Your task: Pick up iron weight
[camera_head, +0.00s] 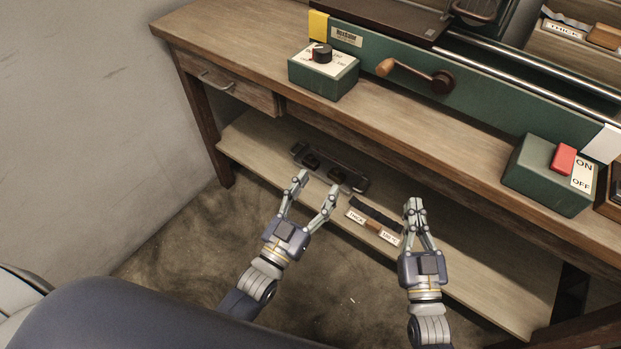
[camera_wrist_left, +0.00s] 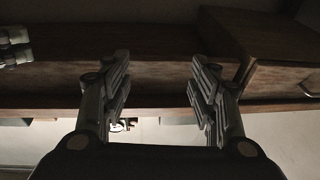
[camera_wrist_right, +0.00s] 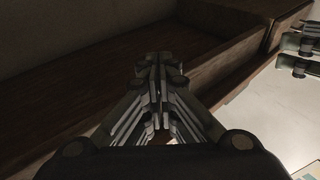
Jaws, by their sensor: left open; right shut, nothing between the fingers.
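A dark tray (camera_head: 356,182) lies on the lower shelf and holds dark lumps that look like iron weights (camera_head: 337,175); their exact shape is hard to tell. My left gripper (camera_head: 318,185) is open and empty just in front of the tray, with its fingers pointing toward it. My left fingers (camera_wrist_left: 160,88) are spread in the left wrist view, with no weight clearly seen between them. My right gripper (camera_head: 414,205) is shut and empty, to the right of the tray near the shelf's front. Its fingers (camera_wrist_right: 160,75) are together in the right wrist view.
A small holder with white labels (camera_head: 357,216) sits on the lower shelf (camera_head: 470,262) between my grippers. The tabletop (camera_head: 440,140) overhangs that shelf. On it stand a green dial box (camera_head: 325,80), a crank (camera_head: 415,75) and a red-switch box (camera_head: 545,180). The shelf's right part is clear.

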